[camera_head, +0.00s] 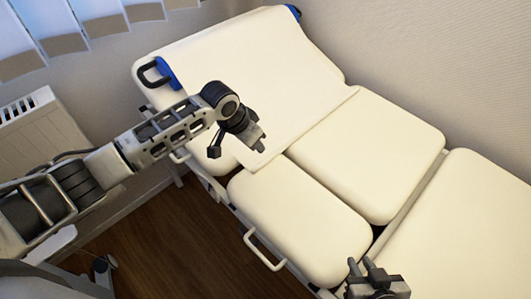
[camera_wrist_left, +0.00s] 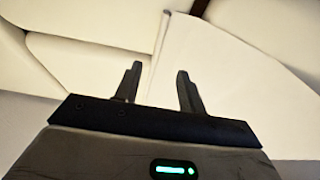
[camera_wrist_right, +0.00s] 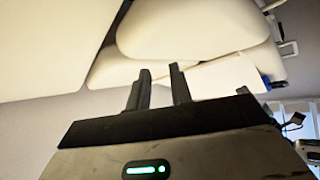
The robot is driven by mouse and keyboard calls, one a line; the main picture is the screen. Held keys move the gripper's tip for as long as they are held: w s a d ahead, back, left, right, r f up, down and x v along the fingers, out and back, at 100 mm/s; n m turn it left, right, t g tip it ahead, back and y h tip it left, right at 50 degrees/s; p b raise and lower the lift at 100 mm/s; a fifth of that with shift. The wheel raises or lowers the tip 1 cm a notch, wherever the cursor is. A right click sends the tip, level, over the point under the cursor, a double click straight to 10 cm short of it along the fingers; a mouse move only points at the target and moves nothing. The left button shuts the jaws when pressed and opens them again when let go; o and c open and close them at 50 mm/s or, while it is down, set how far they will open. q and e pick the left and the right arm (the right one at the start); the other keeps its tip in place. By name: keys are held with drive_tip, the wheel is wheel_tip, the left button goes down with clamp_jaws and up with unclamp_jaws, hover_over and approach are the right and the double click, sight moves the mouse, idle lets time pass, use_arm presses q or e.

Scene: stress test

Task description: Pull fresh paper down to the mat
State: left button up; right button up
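A cream paper sheet (camera_head: 262,95) lies over the raised back section of a cream padded couch (camera_head: 350,150). Its lower end reaches the gap before the middle cushions. My left gripper (camera_head: 259,146) is over the sheet's lower end, fingers apart. In the left wrist view the sheet (camera_wrist_left: 225,75) spreads to the right, with one edge running up behind the gap between the fingertips (camera_wrist_left: 158,75). Contact with it cannot be told. My right gripper (camera_head: 367,265) is above the near cushions, fingers apart and empty (camera_wrist_right: 158,75). No separate mat can be told from the cushions.
A black handle (camera_head: 150,75) with a blue mount sticks out at the couch's upper left. A white side rail (camera_head: 264,250) runs along the near edge. A radiator (camera_head: 40,130) stands at left, and a wall is behind the couch. The right cushion (camera_head: 470,220) is clear.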

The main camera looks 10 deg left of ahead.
use_arm(q)
hover_over(266, 158)
drive_tip(key=s+a, duration=0.1)
drive_tip(key=s, duration=0.1)
wheel_tip(266, 158, down, 6)
drive_tip(key=shift+s+a+f, duration=0.1)
drive_tip(key=shift+a+f, duration=0.05)
drive_tip(key=shift+f, duration=0.1)
drive_tip(key=b+x, duration=0.4)
drive_tip(key=b, duration=0.1)
use_arm(e)
drive_tip(key=f, duration=0.1)
drive_tip(key=a+f, duration=0.1)
drive_tip(key=shift+w+f, duration=0.35)
use_arm(q)
drive_tip(key=shift+w+f+b, duration=0.25)
drive_tip(key=shift+f+b, duration=0.4)
drive_tip(key=shift+b, duration=0.35)
use_arm(e)
drive_tip(key=shift+w+a+f+y, duration=0.1)
drive_tip(key=shift+a+f+y, duration=0.05)
drive_tip(key=shift+f+y, duration=0.15)
drive_tip(key=shift+r, duration=0.15)
use_arm(q)
clamp_jaws()
